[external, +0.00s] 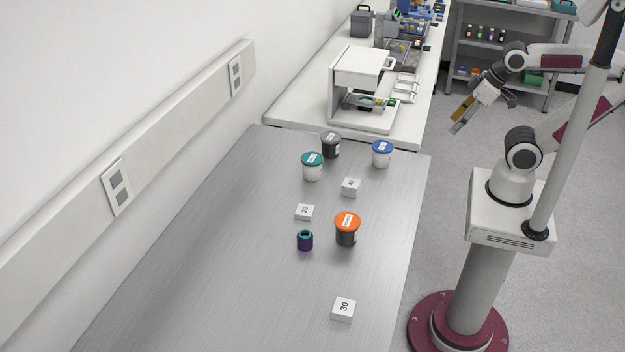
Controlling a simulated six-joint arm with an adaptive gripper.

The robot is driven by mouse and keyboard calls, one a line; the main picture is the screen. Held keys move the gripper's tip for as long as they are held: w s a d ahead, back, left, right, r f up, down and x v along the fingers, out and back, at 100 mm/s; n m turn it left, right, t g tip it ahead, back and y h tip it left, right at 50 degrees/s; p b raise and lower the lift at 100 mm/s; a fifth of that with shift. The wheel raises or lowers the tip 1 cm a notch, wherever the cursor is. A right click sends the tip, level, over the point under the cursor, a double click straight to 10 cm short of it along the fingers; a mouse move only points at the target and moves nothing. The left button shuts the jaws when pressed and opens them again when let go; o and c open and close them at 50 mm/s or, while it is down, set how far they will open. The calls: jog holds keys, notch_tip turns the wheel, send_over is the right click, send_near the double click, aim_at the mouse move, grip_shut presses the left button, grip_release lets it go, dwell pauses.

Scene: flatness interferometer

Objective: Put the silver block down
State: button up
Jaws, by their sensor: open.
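Three small pale blocks with printed numbers sit on the brushed metal table (215,270). The block marked 30 (343,309) is near the front, one that seems marked 20 (304,212) is in the middle, and one that seems marked 40 (350,187) is farther back. I cannot tell whether any of them is the silver block. My gripper (460,118) is open, out to the right of the table and apart from all the blocks. I see nothing clearly held between its fingers.
An orange-lidded jar (346,230) and a small purple cylinder (305,241) stand mid-table. Teal-lidded (312,167), dark-lidded (330,146) and blue-lidded (382,154) jars stand at the back. A white instrument (355,75) is on the bench behind. The table's front left is clear.

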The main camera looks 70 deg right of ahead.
jog(key=shift+o, duration=0.5)
jog(key=shift+w, duration=0.15)
jog(key=w+r+n+h, duration=0.1)
jog(key=w+n+h, duration=0.1)
jog(key=w+n, duration=1)
jog(key=n+t+y, duration=0.3)
jog(key=n, duration=2.2)
send_over(321, 219)
jog(key=s, duration=0.2)
jog(key=f, duration=1.3)
jog(key=shift+w+d+f, duration=0.1)
jog(key=shift+w+f, duration=0.1)
jog(key=shift+f, duration=0.2)
jog(key=shift+w+f, duration=0.1)
jog(key=shift+x, duration=1.15)
